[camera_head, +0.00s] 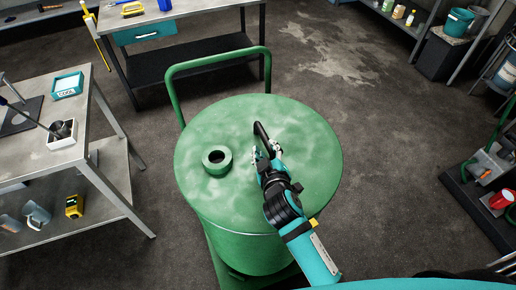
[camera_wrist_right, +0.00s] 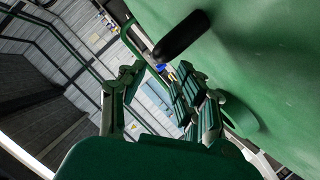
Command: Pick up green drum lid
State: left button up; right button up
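The green drum lid (camera_head: 300,120) lies flat on top of the green drum (camera_head: 245,245) in the head view. It has a black bar handle (camera_head: 262,131) near its middle and a raised green round neck (camera_head: 217,160) to the left. My right gripper (camera_head: 267,153) is over the lid, close to the near end of the handle. In the right wrist view its two fingers (camera_wrist_right: 163,80) are spread with nothing between them. The black handle (camera_wrist_right: 182,36) shows just beyond the fingertips, and the green lid surface (camera_wrist_right: 275,75) fills the right side. My left gripper is not in view.
The drum stands on a green trolley with a tubular handle (camera_head: 218,60) behind it. A metal workbench (camera_head: 40,152) with tools is at the left, and another bench (camera_head: 185,62) stands behind. Shelving (camera_head: 420,30) is at the back right.

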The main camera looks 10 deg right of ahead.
aim_at(264, 139)
jog(key=x, duration=0.3)
jog(key=shift+r+p, duration=0.15)
jog(key=shift+p, duration=0.2)
jog(key=x, duration=0.2)
jog(key=p+x, duration=0.1)
jog(key=shift+w+d, duration=0.2)
jog(key=shift+w, duration=0.1)
jog(key=shift+w+f, duration=0.3)
jog(key=shift+w, duration=0.05)
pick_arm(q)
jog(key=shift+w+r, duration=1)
pick_arm(e)
jog(key=shift+s, duration=0.1)
grip_shut()
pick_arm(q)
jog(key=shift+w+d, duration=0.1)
pick_arm(e)
jog(key=shift+r, duration=0.2)
